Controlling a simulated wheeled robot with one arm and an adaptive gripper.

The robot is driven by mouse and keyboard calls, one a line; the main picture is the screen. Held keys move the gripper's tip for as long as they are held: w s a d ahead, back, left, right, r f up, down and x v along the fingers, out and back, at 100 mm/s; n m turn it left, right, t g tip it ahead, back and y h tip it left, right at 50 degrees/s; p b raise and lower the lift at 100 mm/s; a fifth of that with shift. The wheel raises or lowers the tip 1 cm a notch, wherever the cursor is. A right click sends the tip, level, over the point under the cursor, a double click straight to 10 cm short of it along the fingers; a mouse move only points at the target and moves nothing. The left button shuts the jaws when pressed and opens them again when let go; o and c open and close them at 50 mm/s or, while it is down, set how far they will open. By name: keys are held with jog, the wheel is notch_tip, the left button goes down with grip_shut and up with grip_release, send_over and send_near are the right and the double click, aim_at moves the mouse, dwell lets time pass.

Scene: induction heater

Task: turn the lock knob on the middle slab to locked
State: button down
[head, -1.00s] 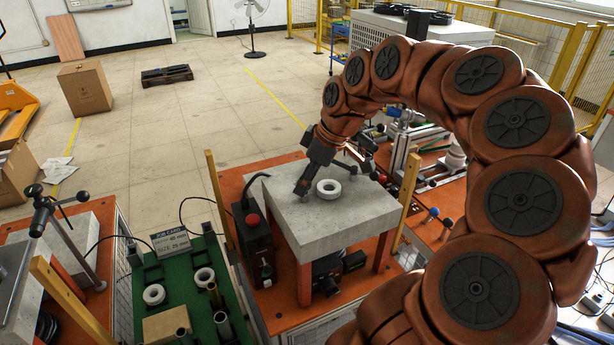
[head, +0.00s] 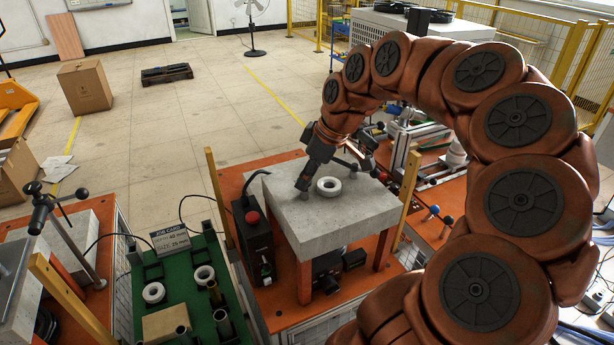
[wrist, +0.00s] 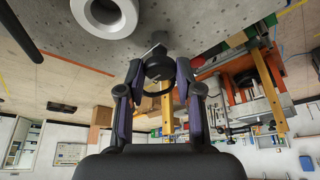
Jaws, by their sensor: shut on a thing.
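The middle slab (head: 365,215) is a grey speckled block on orange legs. A white ring (head: 328,187) lies on its top; the ring also shows in the wrist view (wrist: 108,14). My gripper (head: 303,189) points down at the slab's top near its left edge, just left of the ring. In the wrist view my gripper (wrist: 159,72) has its two fingers shut around a dark round knob (wrist: 158,64) on a short grey stem at the slab. The knob is hidden by my gripper in the head view. Its lock marking cannot be read.
A black box with a red button (head: 253,217) stands left of the slab. A green board (head: 222,305) with rings, tubes and a card is farther left. Wooden posts (head: 218,196) rise beside the slab.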

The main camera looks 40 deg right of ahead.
jog(key=shift+f+b, duration=0.15)
jog(key=shift+b, duration=0.2)
jog(key=m+b, duration=0.1)
jog(key=b, duration=0.1)
jog(key=m+h+b, duration=0.1)
jog(key=b, duration=0.1)
jog(key=m+b, duration=0.1)
jog(key=b, duration=0.1)
jog(key=shift+a+f+m+t, duration=0.1)
jog(key=shift+f+m+t, duration=0.15)
jog(key=shift+m+t, duration=0.15)
jog(key=m+h+b, duration=0.2)
jog(key=m+b, duration=0.2)
jog(key=b, duration=0.1)
jog(key=shift+a+r, duration=0.1)
jog(key=shift+a, duration=0.05)
jog(key=m+h+b, duration=0.1)
jog(key=m+b, duration=0.1)
jog(key=m+g+b, duration=0.1)
jog(key=m+b, duration=0.1)
jog(key=m, duration=0.1)
jog(key=shift+a+r+h, duration=0.1)
jog(key=shift+h, duration=0.3)
jog(key=m+b, duration=0.1)
jog(key=m, duration=0.1)
jog(key=m+g+h, duration=0.1)
jog(key=m, duration=0.1)
jog(key=shift+w+a+r+m+b, duration=0.1)
jog(key=shift+w+a+m+b, duration=0.05)
jog(key=shift+m+b, duration=0.25)
